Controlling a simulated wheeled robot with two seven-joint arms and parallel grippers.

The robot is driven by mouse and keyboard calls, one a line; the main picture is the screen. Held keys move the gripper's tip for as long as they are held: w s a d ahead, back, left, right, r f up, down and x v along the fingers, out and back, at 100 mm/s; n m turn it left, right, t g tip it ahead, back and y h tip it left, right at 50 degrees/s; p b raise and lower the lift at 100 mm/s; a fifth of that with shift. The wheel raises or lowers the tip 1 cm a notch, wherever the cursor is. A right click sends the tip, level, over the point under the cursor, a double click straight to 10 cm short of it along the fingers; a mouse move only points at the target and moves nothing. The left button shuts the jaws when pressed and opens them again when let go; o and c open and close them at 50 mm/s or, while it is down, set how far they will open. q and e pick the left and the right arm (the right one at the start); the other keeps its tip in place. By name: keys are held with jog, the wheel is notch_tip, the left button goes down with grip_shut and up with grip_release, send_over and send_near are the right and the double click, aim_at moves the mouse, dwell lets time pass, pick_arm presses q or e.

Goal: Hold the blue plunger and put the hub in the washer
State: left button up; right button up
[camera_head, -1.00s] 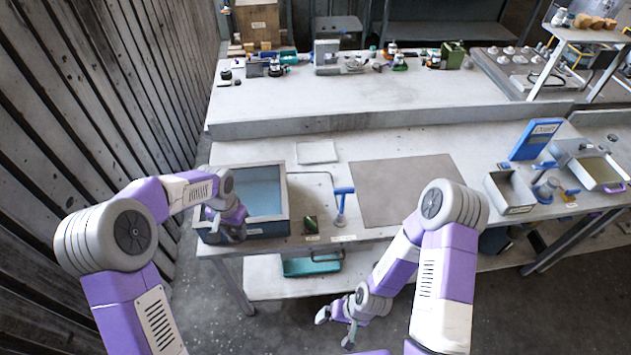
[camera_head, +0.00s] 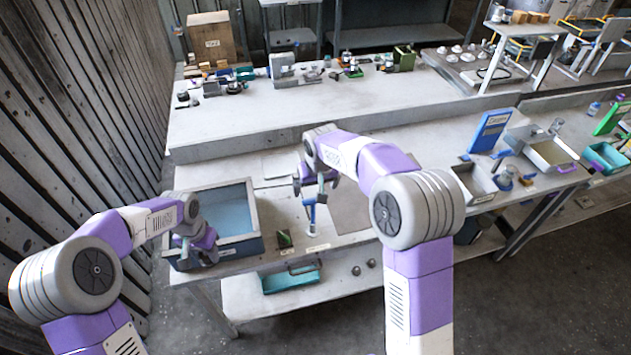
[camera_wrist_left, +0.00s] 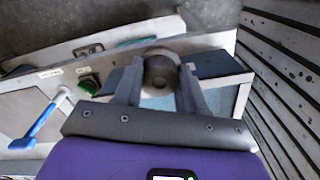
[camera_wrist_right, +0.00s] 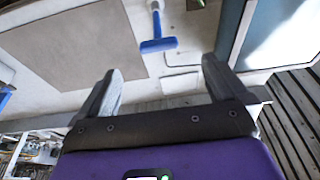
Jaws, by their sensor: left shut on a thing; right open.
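The blue plunger (camera_head: 311,215), a T-shaped blue handle on a pale stem, stands at the bench's front. It also shows in the right wrist view (camera_wrist_right: 158,45) and the left wrist view (camera_wrist_left: 38,128). The washer (camera_head: 256,212) is a grey open tank with a blue inside, left of the plunger. My left gripper (camera_head: 207,258) is at its front-left part, shut on the hub (camera_wrist_left: 160,72), a round grey-brown piece with a dark centre. My right gripper (camera_wrist_right: 160,92) is open and empty above the plunger, which appears beyond the fingertips.
A small green-topped box (camera_head: 284,239) sits between washer and plunger. A grey-brown mat (camera_head: 350,207) lies right of the plunger. A teal tray (camera_head: 291,278) is on the lower shelf. Grey bins (camera_head: 474,184) and a blue sign (camera_head: 488,131) stand farther right. A slatted wall is at left.

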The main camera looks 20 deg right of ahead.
aim_at(313, 198)
jog(key=x, duration=1.1)
jog(key=shift+w+d+r, duration=0.1)
jog(key=shift+w+d, duration=0.1)
jog(key=shift+w, duration=0.15)
